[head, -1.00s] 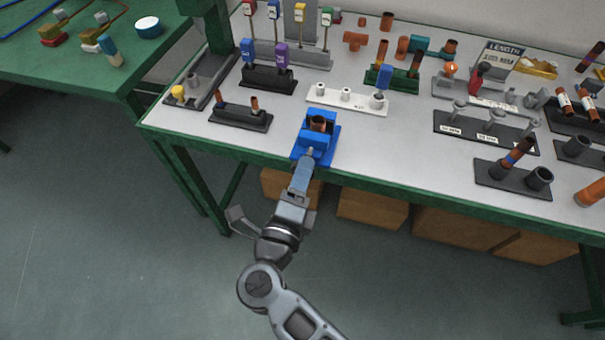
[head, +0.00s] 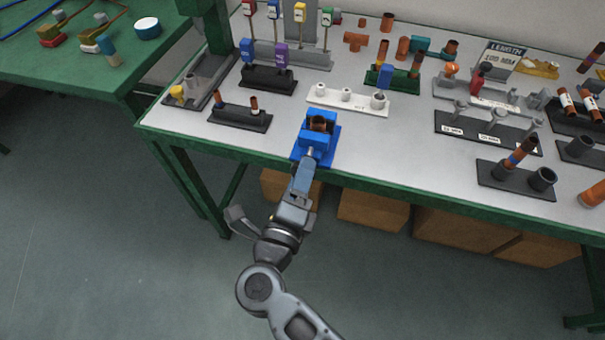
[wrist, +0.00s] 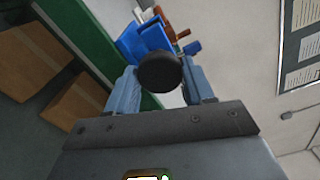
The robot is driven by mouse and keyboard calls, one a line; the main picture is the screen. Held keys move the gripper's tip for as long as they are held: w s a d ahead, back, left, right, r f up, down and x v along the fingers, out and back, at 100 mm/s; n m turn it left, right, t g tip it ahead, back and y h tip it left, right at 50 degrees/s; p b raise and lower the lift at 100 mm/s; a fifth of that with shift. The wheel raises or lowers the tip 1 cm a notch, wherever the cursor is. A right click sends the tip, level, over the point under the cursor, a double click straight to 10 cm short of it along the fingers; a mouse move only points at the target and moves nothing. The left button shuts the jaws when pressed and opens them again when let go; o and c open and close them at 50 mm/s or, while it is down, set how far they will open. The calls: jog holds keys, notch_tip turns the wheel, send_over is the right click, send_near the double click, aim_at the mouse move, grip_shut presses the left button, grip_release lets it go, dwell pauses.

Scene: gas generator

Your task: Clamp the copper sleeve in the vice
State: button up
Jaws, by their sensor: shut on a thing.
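The blue vice (head: 328,150) stands at the front edge of the white-topped bench in the head view. The copper sleeve (head: 319,122) is in the vice, between its blue jaws; I cannot tell how tightly they press on it. My gripper (head: 306,166) reaches the front of the vice from below. In the wrist view my gripper (wrist: 160,85) has its fingers on either side of a round black knob (wrist: 159,72), the end of the vice's screw, and is shut on it. The blue vice body (wrist: 146,38) shows behind the knob, which hides part of it.
A dark stand with copper pieces (head: 240,117) is left of the vice. A white strip with pegs (head: 347,98) lies behind it. Dark holders (head: 515,180) stand to the right. Cardboard boxes (head: 372,206) sit under the bench. The floor in front is clear.

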jog(key=shift+f+m+b, duration=0.1)
jog(key=shift+m+b, duration=0.7)
jog(key=shift+m, duration=0.2)
jog(key=o, duration=1.2)
jog(key=shift+p+v, duration=0.45)
jog(key=shift+v, duration=3.05)
